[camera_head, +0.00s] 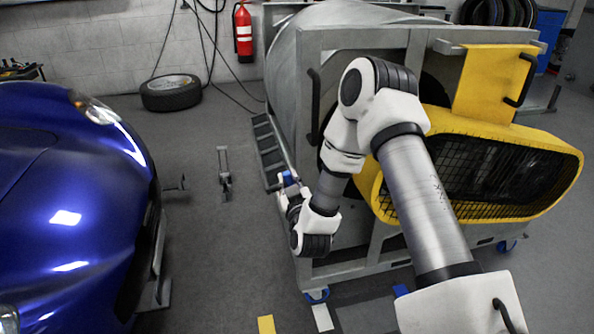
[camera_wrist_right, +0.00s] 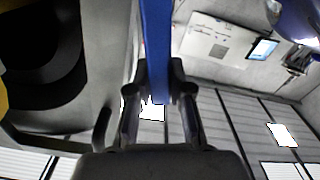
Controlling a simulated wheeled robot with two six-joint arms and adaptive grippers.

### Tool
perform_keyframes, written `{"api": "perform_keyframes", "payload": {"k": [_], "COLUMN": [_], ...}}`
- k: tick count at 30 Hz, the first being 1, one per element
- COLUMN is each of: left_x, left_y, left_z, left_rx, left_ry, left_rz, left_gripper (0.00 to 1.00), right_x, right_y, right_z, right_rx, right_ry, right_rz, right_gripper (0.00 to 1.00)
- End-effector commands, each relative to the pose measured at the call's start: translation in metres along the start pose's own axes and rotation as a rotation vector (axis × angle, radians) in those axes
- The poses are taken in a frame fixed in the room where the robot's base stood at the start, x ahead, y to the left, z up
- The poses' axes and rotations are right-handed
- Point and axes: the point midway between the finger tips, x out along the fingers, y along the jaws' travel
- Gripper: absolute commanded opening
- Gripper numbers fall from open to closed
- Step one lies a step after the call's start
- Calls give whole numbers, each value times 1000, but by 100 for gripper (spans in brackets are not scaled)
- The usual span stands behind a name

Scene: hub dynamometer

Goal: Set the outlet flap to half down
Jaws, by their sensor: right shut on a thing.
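My right arm reaches across the yellow and grey blower to its left side. My right gripper (camera_head: 290,187) is there, small and partly hidden behind its own wrist. In the right wrist view the gripper (camera_wrist_right: 160,92) is shut on a flat blue bar (camera_wrist_right: 156,45), with one finger on each side. A bit of blue also shows at the gripper in the head view. A dark slatted panel (camera_head: 268,150) slants along the blower's left side, just above the gripper. I cannot tell for sure whether it is the outlet flap, or how the bar joins it. My left gripper is out of view.
The grey blower frame (camera_head: 330,42) and yellow grille housing (camera_head: 545,150) stand right under my arm. A blue car (camera_head: 70,210) fills the left. A small metal stand (camera_head: 224,175) is on the floor between them. A tyre (camera_head: 171,92) lies by the wall.

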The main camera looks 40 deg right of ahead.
Motion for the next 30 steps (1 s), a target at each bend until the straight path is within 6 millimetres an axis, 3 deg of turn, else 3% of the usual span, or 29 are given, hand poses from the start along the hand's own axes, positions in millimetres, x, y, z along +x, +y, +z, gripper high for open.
{"api": "perform_keyframes", "payload": {"k": [1,10,11,13,23,30], "left_x": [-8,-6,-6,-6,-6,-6], "left_y": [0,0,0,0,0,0], "left_z": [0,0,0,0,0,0], "left_rx": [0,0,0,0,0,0], "left_ry": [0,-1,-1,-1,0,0], "left_rz": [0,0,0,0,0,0], "left_gripper": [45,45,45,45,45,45], "right_x": [0,0,0,0,-2,-42], "right_y": [-3,-6,-6,-6,-6,-7], "right_z": [-4,1,0,1,0,1], "right_rx": [-36,-63,-62,-62,-61,-63], "right_ry": [1,0,0,0,0,-2], "right_rz": [-3,0,0,0,-1,-4], "right_gripper": [0,0,23,46,46,46]}}
